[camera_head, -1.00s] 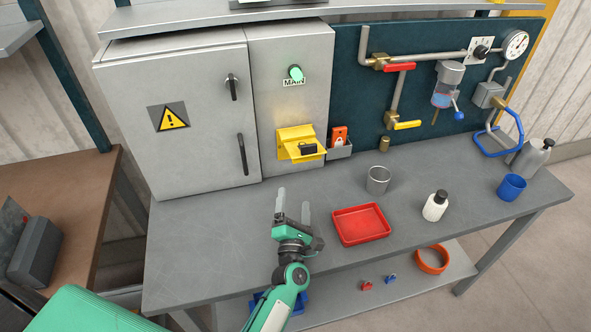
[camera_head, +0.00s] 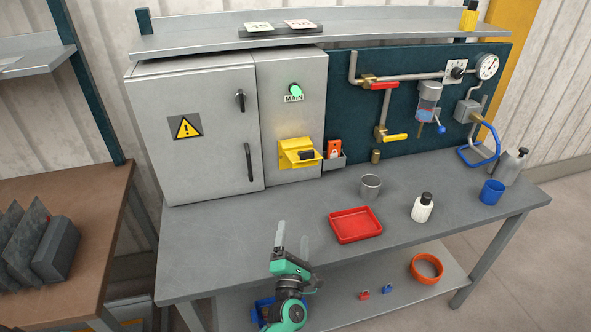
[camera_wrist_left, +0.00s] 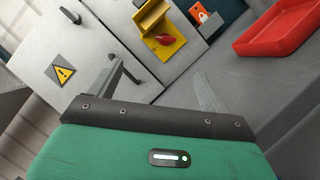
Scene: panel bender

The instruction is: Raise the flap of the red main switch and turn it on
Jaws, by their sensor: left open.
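The yellow switch housing with its flap (camera_head: 298,152) is on the grey cabinet front, below the MAIN label and a green lamp (camera_head: 295,90). A yellow part juts out from it with a black piece (camera_head: 308,155) on it. In the left wrist view the red switch knob (camera_wrist_left: 165,39) shows against the yellow housing (camera_wrist_left: 152,16). The knob is hidden in the head view. My left gripper (camera_head: 292,241) is open and empty, near the bench's front edge, well apart from the switch. Its two fingers also show in the left wrist view (camera_wrist_left: 158,72). My right gripper is not in view.
A red tray (camera_head: 355,238), a metal cup (camera_head: 370,186) and a white bottle (camera_head: 422,208) stand on the bench right of the gripper. The bench before the cabinet is clear.

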